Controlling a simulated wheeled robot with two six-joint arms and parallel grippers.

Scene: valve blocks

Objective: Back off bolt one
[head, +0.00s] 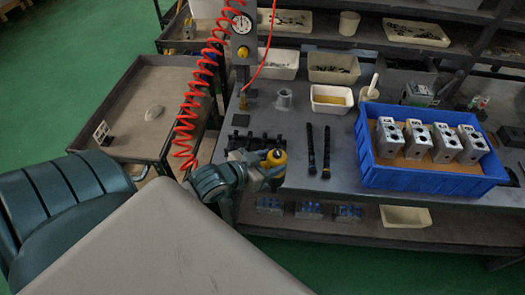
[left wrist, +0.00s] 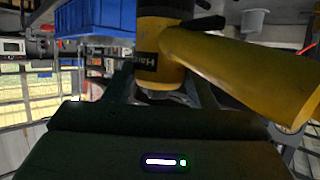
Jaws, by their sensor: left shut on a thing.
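My left gripper (head: 268,168) reaches in over the front edge of the workbench. It is shut on a yellow tool (head: 275,157) with a dark part. In the left wrist view the yellow tool (left wrist: 225,68) fills the upper middle, with a black label on its upright body and a thick yellow handle slanting to the right. The gripper's dark fingers (left wrist: 165,97) lie on both sides of the body. A dark fixture (head: 248,140) stands on the bench just behind the tool. Bolt one cannot be picked out, and the tool's working end is hidden. My right gripper is not in view.
A blue crate (head: 435,180) with several grey valve blocks (head: 417,139) stands on the right of the bench. Two black rods (head: 311,148) lie between crate and gripper. A red coiled hose (head: 190,110) hangs at the left. White bins (head: 332,98) line the back.

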